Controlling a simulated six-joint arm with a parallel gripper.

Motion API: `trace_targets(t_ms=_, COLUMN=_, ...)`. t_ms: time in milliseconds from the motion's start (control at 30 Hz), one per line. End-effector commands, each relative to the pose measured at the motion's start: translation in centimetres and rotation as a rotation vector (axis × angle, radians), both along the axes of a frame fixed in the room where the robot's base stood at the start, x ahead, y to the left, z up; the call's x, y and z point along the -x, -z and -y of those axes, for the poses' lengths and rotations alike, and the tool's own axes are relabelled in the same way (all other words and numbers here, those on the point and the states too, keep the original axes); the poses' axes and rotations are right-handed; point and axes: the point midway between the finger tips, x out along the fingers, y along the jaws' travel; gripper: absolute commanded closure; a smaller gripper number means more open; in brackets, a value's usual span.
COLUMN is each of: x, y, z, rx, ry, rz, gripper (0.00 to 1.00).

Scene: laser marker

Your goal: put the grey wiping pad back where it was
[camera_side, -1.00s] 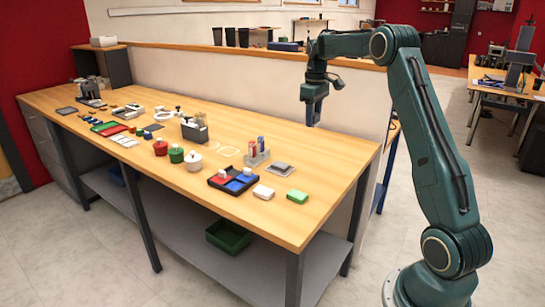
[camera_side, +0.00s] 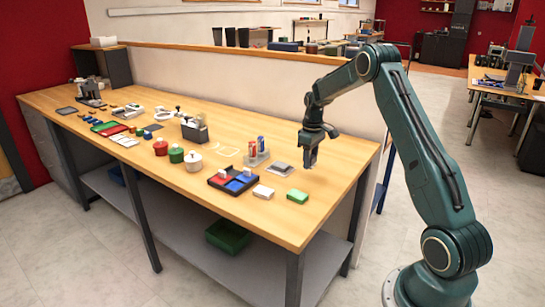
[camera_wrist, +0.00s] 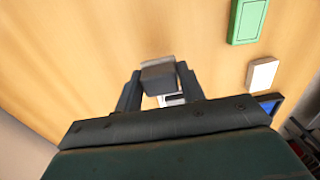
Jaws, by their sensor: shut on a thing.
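My gripper (camera_wrist: 160,88) is shut on the grey wiping pad (camera_wrist: 158,77), a small dark grey block with a lighter grey edge, seen between the fingertips in the wrist view. In the side view my gripper (camera_side: 309,163) hangs pointing down above the right end of the bench; the pad is hard to make out there. A flat grey square piece with a pale rim (camera_side: 281,169) lies on the bench just left of my gripper. In the wrist view a pale and dark piece (camera_wrist: 173,100) shows partly behind the fingers; I cannot tell what it is.
A green block (camera_side: 297,196) and a white block (camera_side: 263,192) lie near the front edge. A dark tray (camera_side: 219,184) with red and blue pads is further left. A stand with upright red and blue markers (camera_side: 250,160) is behind. The bench's right end is clear.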

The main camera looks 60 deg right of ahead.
Motion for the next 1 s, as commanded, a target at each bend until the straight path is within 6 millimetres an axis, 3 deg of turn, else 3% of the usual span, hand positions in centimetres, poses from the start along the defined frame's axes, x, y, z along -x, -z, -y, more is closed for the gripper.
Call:
trace_targets(t_ms=300, x=0.0, y=0.7, z=0.0, rx=0.000, ry=0.000, rz=0.000, gripper=0.82)
trace_targets(t_ms=700, x=0.0, y=4.5, z=0.0, rx=-0.001, ry=0.000, rz=-0.001, gripper=0.82)
trace_targets(t_ms=1000, x=0.0, y=4.6, z=0.0, rx=0.000, ry=0.000, rz=0.000, gripper=0.82)
